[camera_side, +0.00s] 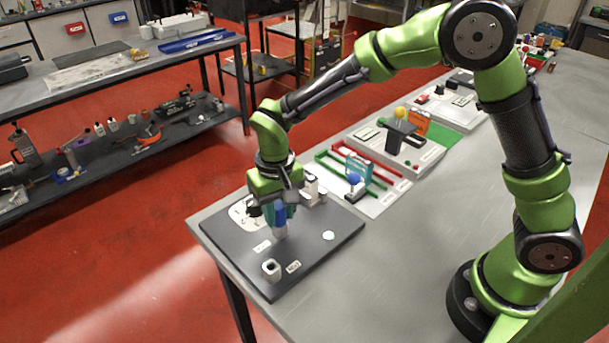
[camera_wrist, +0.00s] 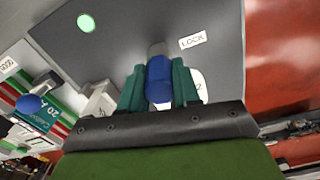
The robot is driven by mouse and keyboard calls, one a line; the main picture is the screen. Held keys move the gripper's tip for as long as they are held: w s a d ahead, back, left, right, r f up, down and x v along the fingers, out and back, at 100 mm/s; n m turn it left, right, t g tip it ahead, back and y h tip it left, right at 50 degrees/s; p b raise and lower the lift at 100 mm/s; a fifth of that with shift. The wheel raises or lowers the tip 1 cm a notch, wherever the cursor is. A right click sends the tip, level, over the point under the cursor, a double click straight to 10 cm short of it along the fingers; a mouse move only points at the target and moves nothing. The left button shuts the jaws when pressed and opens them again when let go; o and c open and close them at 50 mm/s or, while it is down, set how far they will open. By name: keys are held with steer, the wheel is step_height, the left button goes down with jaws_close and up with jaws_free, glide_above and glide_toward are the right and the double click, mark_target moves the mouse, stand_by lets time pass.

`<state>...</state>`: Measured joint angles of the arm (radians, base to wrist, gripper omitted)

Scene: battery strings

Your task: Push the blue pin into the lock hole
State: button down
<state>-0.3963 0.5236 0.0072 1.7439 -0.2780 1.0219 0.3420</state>
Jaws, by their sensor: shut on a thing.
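My gripper (camera_side: 275,211), with teal fingers, is shut on the blue pin (camera_side: 280,214) over the dark grey board (camera_side: 316,252). In the wrist view, the gripper (camera_wrist: 158,84) has one finger on each side of the blue pin (camera_wrist: 158,68). A grey cylindrical part (camera_wrist: 158,48) shows at the pin's far end. I cannot tell whether it is the pin's tip or a socket around it. The LOCK label (camera_wrist: 193,40) is right beside it. The side view shows a label (camera_side: 262,246) there too. The lock hole itself is hidden.
A pale socket with a dark open hole (camera_side: 271,268) stands at the board's front corner, beside a label (camera_side: 293,267). A round light (camera_side: 328,235) sits on the board, glowing green in the wrist view (camera_wrist: 86,23). A board with red and green rails (camera_side: 381,197) lies behind.

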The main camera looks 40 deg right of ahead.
steer(key=c, duration=0.7)
jaws_free()
steer(key=shift+c, duration=0.2)
step_height(320, 180, up, 17)
steer(key=shift+f, duration=0.15)
steer(key=s+d+r+m+t+y, duration=0.1)
steer(key=s+d+t+y, duration=0.1)
steer(key=s+d+t, duration=0.5)
steer(key=s+d, duration=0.6)
steer(key=s, duration=0.3)
steer(key=shift+s+d+r+m, duration=0.2)
steer(key=shift+d+r+m, duration=0.1)
steer(key=shift+d, duration=0.1)
